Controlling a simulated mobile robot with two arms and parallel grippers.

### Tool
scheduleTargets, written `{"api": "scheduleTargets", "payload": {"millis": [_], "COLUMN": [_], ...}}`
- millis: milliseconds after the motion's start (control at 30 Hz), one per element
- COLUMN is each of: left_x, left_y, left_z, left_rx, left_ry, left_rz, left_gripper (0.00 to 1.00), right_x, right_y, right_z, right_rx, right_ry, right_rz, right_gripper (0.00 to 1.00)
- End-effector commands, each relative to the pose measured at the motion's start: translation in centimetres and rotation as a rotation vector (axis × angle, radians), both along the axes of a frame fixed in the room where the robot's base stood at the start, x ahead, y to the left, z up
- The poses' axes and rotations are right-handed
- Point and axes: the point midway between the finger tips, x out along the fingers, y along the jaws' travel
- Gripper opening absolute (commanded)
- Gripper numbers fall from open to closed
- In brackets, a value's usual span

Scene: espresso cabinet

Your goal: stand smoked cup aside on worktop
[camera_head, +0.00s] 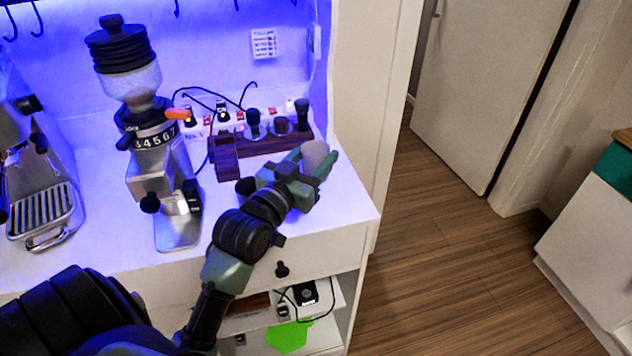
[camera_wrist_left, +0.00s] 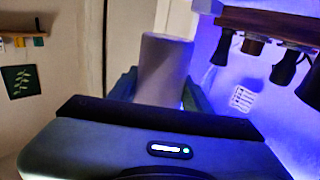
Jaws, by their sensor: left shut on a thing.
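The smoked cup (camera_head: 315,154) is a greyish, plain cylinder at the right end of the white worktop (camera_head: 345,199). My left gripper (camera_head: 310,163) is shut on it, with one green finger on each side. In the left wrist view the cup (camera_wrist_left: 163,68) stands between the two fingers of the gripper (camera_wrist_left: 160,92). Its lower part is hidden by the gripper body, so I cannot tell whether it touches the worktop. My right gripper is not in view.
A dark wooden tamper stand (camera_head: 262,145) with several tools is just behind the gripper. A grinder (camera_head: 150,140) and an espresso machine (camera_head: 35,165) stand to the left. The worktop's right edge is close to the cup. An open shelf (camera_head: 325,325) is below.

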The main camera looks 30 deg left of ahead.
Motion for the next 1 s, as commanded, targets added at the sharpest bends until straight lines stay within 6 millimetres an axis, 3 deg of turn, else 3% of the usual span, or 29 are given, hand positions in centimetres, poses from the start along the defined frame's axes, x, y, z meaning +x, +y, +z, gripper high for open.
{"api": "scheduleTargets", "payload": {"millis": [467, 900, 933, 1000], "left_x": [0.0, 0.0, 0.0, 0.0], "left_y": [0.0, 0.0, 0.0, 0.0], "left_z": [-5.9, -6.6, -6.6, -6.5], "left_rx": [-0.001, -0.001, -0.001, -0.001], "left_ry": [0.001, 0.000, 0.000, 0.000], "left_rz": [-0.001, -0.001, -0.001, -0.001], "left_gripper": [0.08, 0.08, 0.54, 0.70], "right_x": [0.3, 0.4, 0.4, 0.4], "right_y": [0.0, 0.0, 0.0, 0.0], "right_z": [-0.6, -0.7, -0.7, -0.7], "right_rx": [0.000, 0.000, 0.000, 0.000], "right_ry": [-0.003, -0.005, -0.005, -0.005], "right_rz": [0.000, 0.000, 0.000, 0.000], "right_gripper": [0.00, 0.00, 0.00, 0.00]}}
